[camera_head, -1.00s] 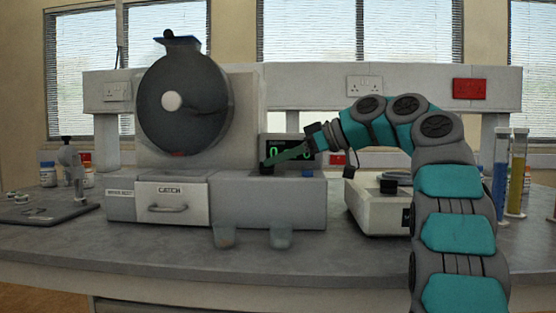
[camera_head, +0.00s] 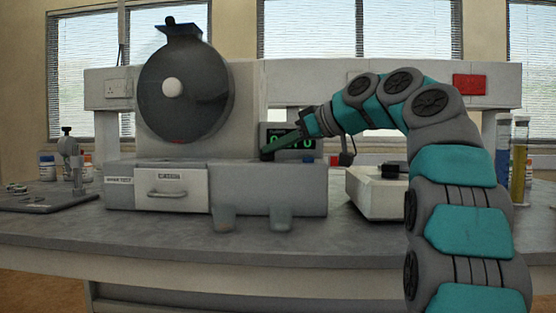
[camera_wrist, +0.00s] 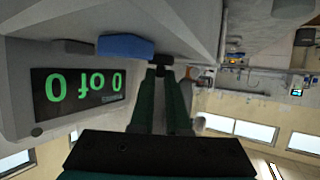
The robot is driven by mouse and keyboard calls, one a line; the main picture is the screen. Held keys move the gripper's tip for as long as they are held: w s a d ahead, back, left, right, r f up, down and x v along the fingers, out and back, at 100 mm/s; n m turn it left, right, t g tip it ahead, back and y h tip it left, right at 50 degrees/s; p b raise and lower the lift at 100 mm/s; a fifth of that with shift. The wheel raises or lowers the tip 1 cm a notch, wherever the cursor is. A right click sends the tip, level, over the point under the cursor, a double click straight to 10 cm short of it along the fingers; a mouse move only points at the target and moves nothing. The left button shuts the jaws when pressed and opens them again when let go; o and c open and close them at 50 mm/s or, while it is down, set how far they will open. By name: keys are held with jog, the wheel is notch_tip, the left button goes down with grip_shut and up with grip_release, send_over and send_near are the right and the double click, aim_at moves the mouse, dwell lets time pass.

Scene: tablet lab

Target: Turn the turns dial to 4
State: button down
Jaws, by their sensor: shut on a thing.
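The grey friability tester stands on the bench with a round dark drum (camera_head: 182,95) and a low grey base (camera_head: 270,187). Its display (camera_head: 276,141) is partly hidden by my gripper; in the wrist view the display (camera_wrist: 80,93) is upside down and reads "0 of 0" in green. My gripper (camera_head: 268,155) reaches in from the right, its dark green fingers low over the base in front of the display. In the wrist view its fingertips (camera_wrist: 164,75) are shut around a small black dial (camera_wrist: 162,66). Any mark on the dial is hidden.
A blue button (camera_head: 308,159) sits right of the dial, and close to the fingers in the wrist view (camera_wrist: 125,47). Two small cups (camera_head: 280,218) stand before the base. A white balance (camera_head: 375,195) is under my arm, with cylinders (camera_head: 519,160) at right.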

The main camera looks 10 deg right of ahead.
jog(key=shift+s+a+m+t+h+b, duration=0.15)
jog(key=shift+m+t+h+b, duration=0.2)
jog(key=shift+m+h, duration=0.15)
jog(key=shift+s+a+m+t+h+b, duration=0.15)
jog(key=shift+m+t+h+b, duration=0.1)
jog(key=shift+m+t+h, duration=0.2)
jog(key=shift+s+a+r+m+t+h, duration=0.15)
jog(key=shift+m+t+h, duration=0.1)
jog(key=shift+m+h, duration=0.4)
jog(key=shift+w+a+m+t+h, duration=0.1)
jog(key=shift+m+t+h, duration=0.15)
jog(key=shift+m+h, duration=0.35)
jog(key=shift+a+m+t+h+p, duration=0.2)
jog(key=shift+m+t+h+p, duration=0.2)
jog(key=shift+m+h+p, duration=0.75)
jog(key=shift+m+h, duration=0.25)
jog(key=shift+h, duration=0.2)
jog(key=c, duration=0.9)
grip_release()
jog(key=v, duration=0.7)
jog(key=shift+s, duration=0.4)
